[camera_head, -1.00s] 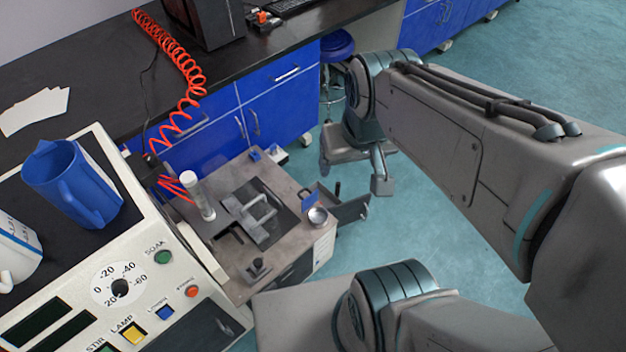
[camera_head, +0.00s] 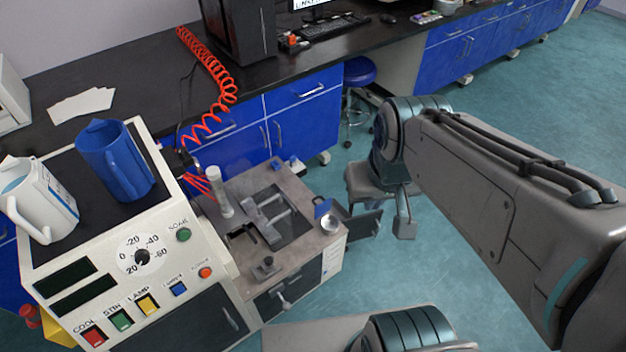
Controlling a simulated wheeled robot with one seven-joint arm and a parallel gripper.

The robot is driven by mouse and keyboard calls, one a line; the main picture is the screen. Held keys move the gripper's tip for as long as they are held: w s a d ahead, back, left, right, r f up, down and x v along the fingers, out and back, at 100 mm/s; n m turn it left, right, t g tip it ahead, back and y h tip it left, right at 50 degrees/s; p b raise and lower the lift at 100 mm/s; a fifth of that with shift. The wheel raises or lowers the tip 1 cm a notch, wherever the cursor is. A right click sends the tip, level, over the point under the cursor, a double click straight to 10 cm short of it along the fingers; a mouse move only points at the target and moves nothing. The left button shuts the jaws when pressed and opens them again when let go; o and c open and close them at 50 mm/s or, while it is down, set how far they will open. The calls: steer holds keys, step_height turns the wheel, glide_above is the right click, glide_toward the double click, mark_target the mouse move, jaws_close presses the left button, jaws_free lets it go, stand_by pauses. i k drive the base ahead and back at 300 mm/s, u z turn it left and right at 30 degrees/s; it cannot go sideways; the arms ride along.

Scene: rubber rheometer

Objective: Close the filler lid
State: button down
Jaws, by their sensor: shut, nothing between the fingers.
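The machine (camera_head: 225,268) stands left of centre with a brown-grey top. At its right front corner is a small round silver filler opening (camera_head: 329,224). A small blue flap (camera_head: 321,208), which looks like the filler lid, stands raised behind the opening, so the opening shows uncovered. My gripper (camera_head: 404,229) hangs from the arm to the right of the machine, over the floor. It is shut and empty, clearly apart from the flap and the opening. Its fingertips are small in view.
A dark panel (camera_head: 366,223) juts from the machine's right side, between it and my gripper. A clear cylinder (camera_head: 220,192) stands on the machine's top. A control box (camera_head: 160,270) carries a blue jug (camera_head: 117,160) and a white jug (camera_head: 40,202). Floor to the right is clear.

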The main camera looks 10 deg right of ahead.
mark_target(320, 209)
steer(key=z, duration=0.85)
steer(key=i, duration=0.6)
steer(key=u, duration=0.7)
